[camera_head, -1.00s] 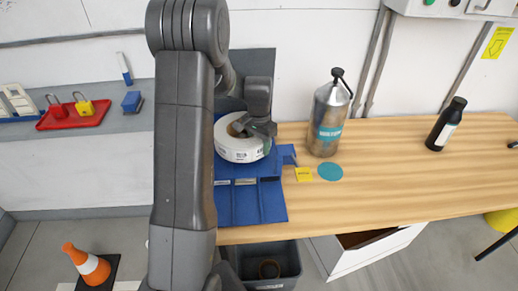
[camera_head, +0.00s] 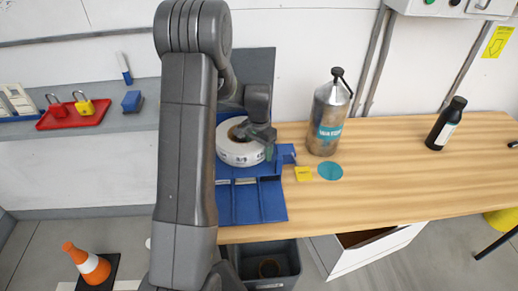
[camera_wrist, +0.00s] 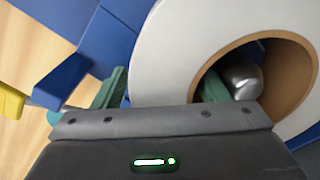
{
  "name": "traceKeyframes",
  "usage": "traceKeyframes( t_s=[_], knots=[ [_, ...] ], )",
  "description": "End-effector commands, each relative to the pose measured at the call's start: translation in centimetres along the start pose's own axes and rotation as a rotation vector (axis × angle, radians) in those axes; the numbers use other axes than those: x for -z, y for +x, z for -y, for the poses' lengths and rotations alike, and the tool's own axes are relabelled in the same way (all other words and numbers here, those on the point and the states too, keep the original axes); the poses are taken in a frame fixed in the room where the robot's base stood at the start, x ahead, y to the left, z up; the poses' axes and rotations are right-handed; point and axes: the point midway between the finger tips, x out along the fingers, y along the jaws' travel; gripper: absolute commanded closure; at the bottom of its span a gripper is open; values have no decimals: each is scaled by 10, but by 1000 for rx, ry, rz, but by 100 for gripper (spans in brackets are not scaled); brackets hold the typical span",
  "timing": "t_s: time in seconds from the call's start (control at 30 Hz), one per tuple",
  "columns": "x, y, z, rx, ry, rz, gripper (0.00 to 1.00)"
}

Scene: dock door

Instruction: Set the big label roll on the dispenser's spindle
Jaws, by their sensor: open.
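The big white label roll (camera_head: 236,156) lies flat over the blue dispenser (camera_head: 238,204) on the bench. In the wrist view the roll (camera_wrist: 175,45) has a brown cardboard core, and the rounded silver tip of the spindle (camera_wrist: 241,77) shows inside that core. The roll is around the spindle; whether it rests fully at the bottom is hidden. My gripper (camera_wrist: 163,90) is open and straddles the roll's ring, one green finger inside the core and one outside the rim. In the head view my gripper (camera_head: 259,138) is at the roll's right side.
A black bottle (camera_head: 445,125) stands farther right, with clear bench between. A red tray (camera_head: 72,115) with padlocks is on the left shelf.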

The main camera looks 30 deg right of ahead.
Motion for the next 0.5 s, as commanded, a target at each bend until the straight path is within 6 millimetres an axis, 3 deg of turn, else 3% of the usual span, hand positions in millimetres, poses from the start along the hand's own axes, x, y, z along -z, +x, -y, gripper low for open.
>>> traceKeyframes(
  t_s=[0.23, 0.5],
  knots=[
    [1, -17, 1, 3, 0, -4, 33],
    [1, -76, 1, 3, 0, -5, 33]
  ],
)
